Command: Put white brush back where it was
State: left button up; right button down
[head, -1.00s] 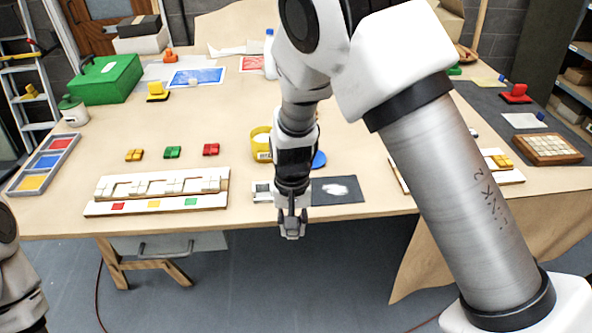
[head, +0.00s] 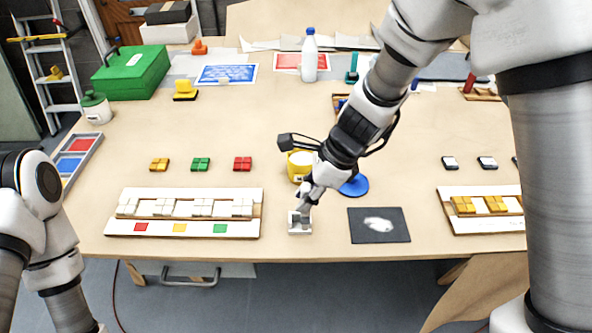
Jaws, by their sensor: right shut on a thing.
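My right gripper (head: 306,202) reaches down at the front middle of the table, directly over a small white holder (head: 291,231) with grey parts inside. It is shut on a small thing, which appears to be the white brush. The fingers hide most of that thing, so its shape is unclear, and I cannot tell whether it touches the holder. My left arm shows at the lower left, but its gripper is out of the picture.
A mosaic panel (head: 133,228) lies left of the holder and a dark mat (head: 378,236) with a white patch lies right. A yellow pot (head: 293,174) and a blue disc (head: 355,186) stand close behind the gripper. Another panel (head: 485,223) lies further right.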

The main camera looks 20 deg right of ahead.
jog(key=w+f+p, duration=0.1)
jog(key=w+f, duration=0.4)
jog(key=shift+d, duration=0.25)
jog(key=c, duration=0.9)
grip_release()
jog(key=shift+w, duration=0.1)
jog(key=shift+c, duration=0.2)
pick_arm(q)
notch_tip(320, 180, up, 2)
jog(key=shift+a+r, duration=0.1)
pick_arm(e)
jog(key=shift+r, duration=0.1)
